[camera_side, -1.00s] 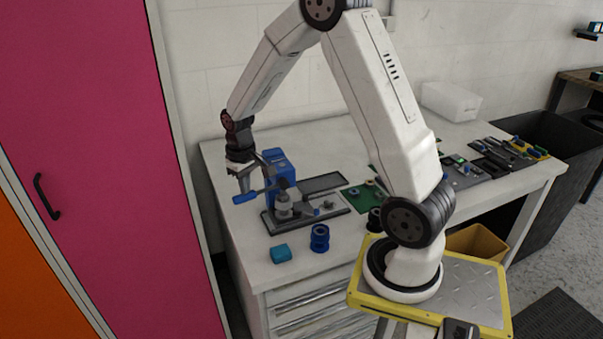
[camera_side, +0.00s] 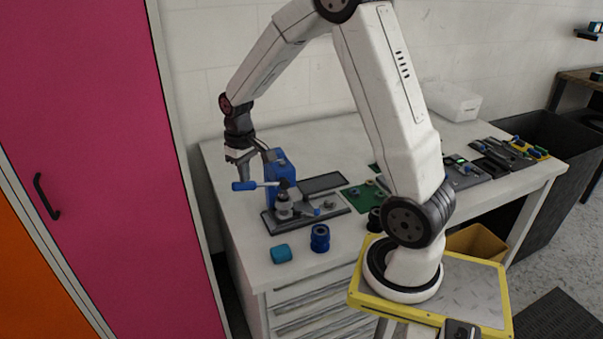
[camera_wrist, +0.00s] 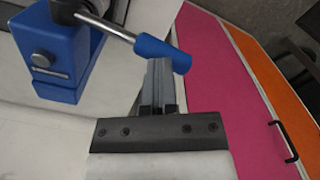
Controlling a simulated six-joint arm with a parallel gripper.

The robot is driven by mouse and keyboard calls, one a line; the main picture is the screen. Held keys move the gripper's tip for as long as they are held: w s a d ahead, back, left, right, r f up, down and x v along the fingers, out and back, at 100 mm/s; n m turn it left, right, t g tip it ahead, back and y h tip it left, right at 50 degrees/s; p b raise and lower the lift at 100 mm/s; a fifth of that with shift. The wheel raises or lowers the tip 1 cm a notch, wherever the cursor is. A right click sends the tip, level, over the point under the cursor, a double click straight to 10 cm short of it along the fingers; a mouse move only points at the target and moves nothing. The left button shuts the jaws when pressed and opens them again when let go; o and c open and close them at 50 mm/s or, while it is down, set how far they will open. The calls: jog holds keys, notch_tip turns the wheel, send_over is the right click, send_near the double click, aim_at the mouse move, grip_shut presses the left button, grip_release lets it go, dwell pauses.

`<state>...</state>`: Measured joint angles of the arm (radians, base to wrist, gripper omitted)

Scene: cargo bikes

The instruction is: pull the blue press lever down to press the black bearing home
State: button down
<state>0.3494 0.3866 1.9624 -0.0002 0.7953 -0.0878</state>
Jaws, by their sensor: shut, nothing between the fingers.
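The blue press (camera_side: 281,168) stands on a dark base plate, and it also shows in the wrist view (camera_wrist: 48,50). Its lever has a metal rod and a blue grip (camera_side: 244,185), about level and pointing left. My gripper (camera_side: 244,177) is shut and empty, fingers pointing down at the grip. In the wrist view the blue grip (camera_wrist: 162,53) crosses at the fingertips (camera_wrist: 157,70); whether they touch is unclear. A grey round fixture (camera_side: 284,209) sits under the press ram. I cannot make out the black bearing there.
A teal block (camera_side: 281,253) and a blue spool-shaped part (camera_side: 320,239) stand at the bench's front. A green board (camera_side: 357,198) lies right of the press plate. A pink cabinet door (camera_side: 95,170) is left of the bench. A white bin (camera_side: 452,101) stands at the back.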

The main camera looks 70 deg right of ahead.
notch_tip(320, 180, up, 9)
dwell(1.3)
jog(key=s+a+f+n+t, duration=0.2)
jog(key=s+a+f+n, duration=0.1)
jog(key=s+a+f, duration=0.7)
jog(key=a, duration=0.4)
jog(key=shift+s+t, duration=0.2)
jog(key=shift+t, duration=0.1)
